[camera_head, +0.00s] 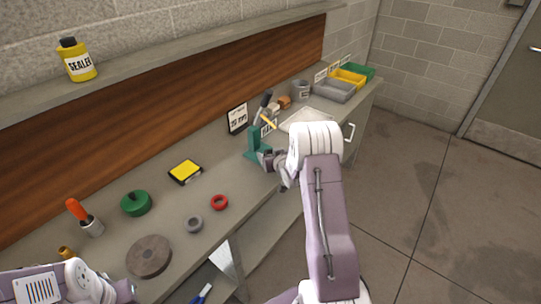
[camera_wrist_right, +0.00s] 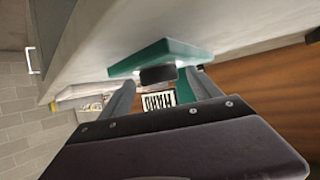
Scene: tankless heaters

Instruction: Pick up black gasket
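A small black piece (camera_wrist_right: 158,75), which looks like the black gasket, shows in the right wrist view in front of a teal stand's flat plate (camera_wrist_right: 165,55). I cannot tell whether it touches the plate. My right gripper (camera_wrist_right: 157,82) has its fingers spread, one on each side of the piece, with narrow gaps visible. In the head view my right gripper (camera_head: 272,159) is beside the teal stand (camera_head: 254,142) on the counter, and the black piece is not distinct there. My left arm is at the lower left; its gripper (camera_head: 124,290) is only partly seen.
The counter (camera_head: 225,175) holds a grey ring (camera_head: 193,224), a red ring (camera_head: 219,202), a brown disc (camera_head: 149,256), a green round item (camera_head: 135,203) and a yellow-black box (camera_head: 185,172). Bins (camera_head: 334,90) stand at the far end. A sealer bottle (camera_head: 77,62) stands on the shelf.

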